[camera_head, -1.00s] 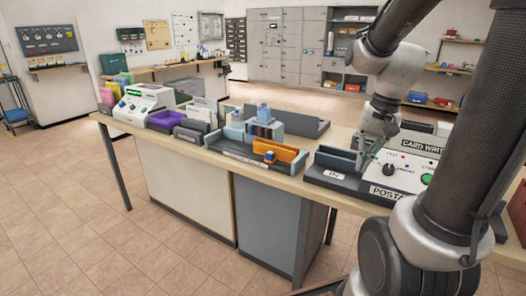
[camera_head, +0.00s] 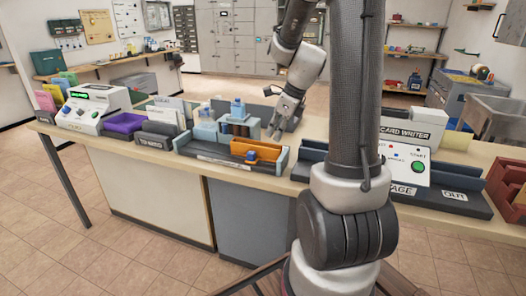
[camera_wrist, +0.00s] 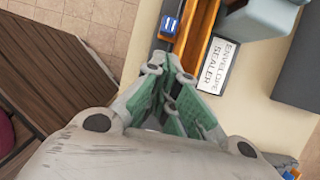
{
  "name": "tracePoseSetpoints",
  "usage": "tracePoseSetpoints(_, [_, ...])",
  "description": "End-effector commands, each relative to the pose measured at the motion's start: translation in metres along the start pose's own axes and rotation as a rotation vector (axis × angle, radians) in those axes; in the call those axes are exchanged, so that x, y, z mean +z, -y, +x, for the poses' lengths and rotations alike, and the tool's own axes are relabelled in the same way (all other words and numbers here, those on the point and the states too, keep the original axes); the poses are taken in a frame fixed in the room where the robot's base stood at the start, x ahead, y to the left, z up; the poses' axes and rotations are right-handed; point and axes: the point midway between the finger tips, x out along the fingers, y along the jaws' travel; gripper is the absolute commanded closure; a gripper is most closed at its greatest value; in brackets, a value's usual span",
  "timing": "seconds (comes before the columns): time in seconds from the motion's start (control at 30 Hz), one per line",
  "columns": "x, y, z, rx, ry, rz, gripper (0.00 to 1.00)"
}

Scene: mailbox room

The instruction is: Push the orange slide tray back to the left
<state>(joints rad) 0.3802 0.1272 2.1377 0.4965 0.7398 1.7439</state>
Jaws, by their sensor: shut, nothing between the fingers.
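The orange slide tray (camera_head: 262,149) sits in the right half of the dark-framed sealer unit on the counter, with a small blue knob (camera_head: 251,156) on its front. My gripper (camera_head: 274,134) is shut and empty, pointing down just above and behind the tray's right part in the head view. In the wrist view the green-padded fingertips (camera_wrist: 172,62) are together near the end of the orange tray (camera_wrist: 200,30), beside the ENVELOPE SEALER label (camera_wrist: 215,66). The blue knob (camera_wrist: 170,25) shows there too. I cannot tell whether the fingers touch the tray.
Left of the tray stand light-blue blocks (camera_head: 205,128) on the sealer, then a purple bin (camera_head: 125,123) and a white machine (camera_head: 92,108). To the right are the card writer (camera_head: 405,152) and a red rack (camera_head: 507,187).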

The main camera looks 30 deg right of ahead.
Motion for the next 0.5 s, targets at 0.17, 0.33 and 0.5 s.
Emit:
tracePoseSetpoints(0.17, [0.0,-0.001,0.02,0.005,-0.002,0.012,1.0])
tracePoseSetpoints(0.33, [-0.001,-0.002,0.052,0.006,-0.004,0.011,1.0])
tracePoseSetpoints(0.5, [-0.001,-0.001,0.08,0.004,-0.003,0.009,1.0])
